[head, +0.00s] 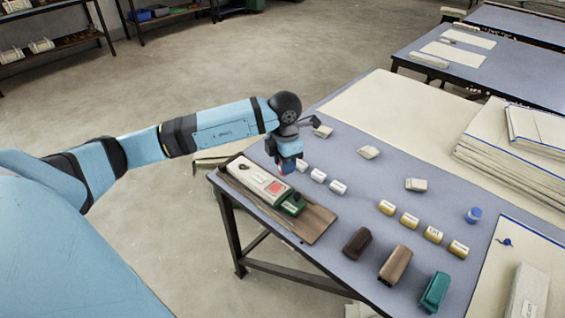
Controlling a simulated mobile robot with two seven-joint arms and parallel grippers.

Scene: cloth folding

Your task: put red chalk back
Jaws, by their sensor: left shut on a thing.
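My left gripper (285,164) points down over the near left part of the table. It is shut on a small red piece, which looks like the red chalk (281,171); only a bit of it shows below the gripper. I cannot tell whether the chalk touches anything. My right gripper is out of view.
Folded cloth (520,150) is stacked at the back right. The table's middle is mostly clear.

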